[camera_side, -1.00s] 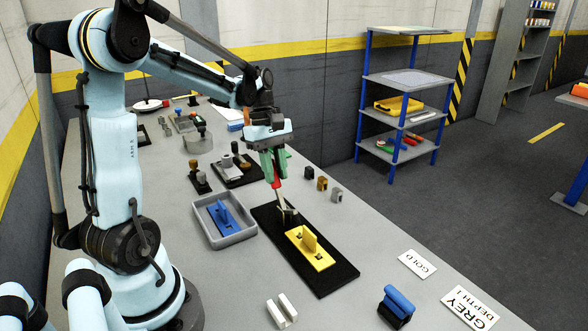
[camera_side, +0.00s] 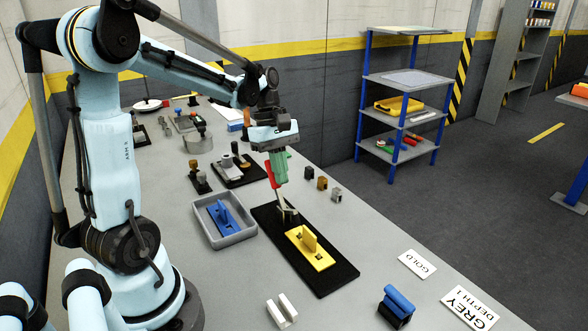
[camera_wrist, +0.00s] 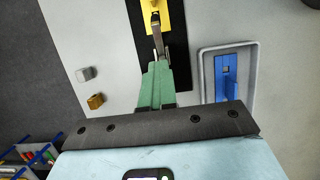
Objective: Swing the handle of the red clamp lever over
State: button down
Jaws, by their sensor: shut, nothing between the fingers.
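The red clamp lever handle (camera_side: 271,174) stands up steeply from its metal clamp (camera_side: 286,212) on the far end of the black base plate (camera_side: 334,280). My gripper (camera_side: 282,181) has its green fingers together with nothing between them. The fingers are just right of the red handle in the side view, very close to it; I cannot tell whether they touch. A yellow plate (camera_side: 311,250) with an upright rib lies on the black base in front of the clamp. In the wrist view the metal clamp (camera_wrist: 157,38) shows beyond my fingertips (camera_wrist: 157,64), and the red handle is hidden.
A grey tray (camera_side: 228,240) with a blue plate (camera_side: 222,216) stands left of the black base. Several small blocks (camera_side: 322,183) stand to the right. Another fixture (camera_side: 238,172) stands behind. A white block (camera_side: 282,310) is near the front. Bench around the base is mostly clear.

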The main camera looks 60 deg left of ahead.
jog(key=shift+d, duration=0.6)
jog(key=shift+d, duration=0.3)
dwell(0.7)
jog(key=shift+c, duration=0.4)
grip_release()
jog(key=v, duration=0.7)
dwell(0.5)
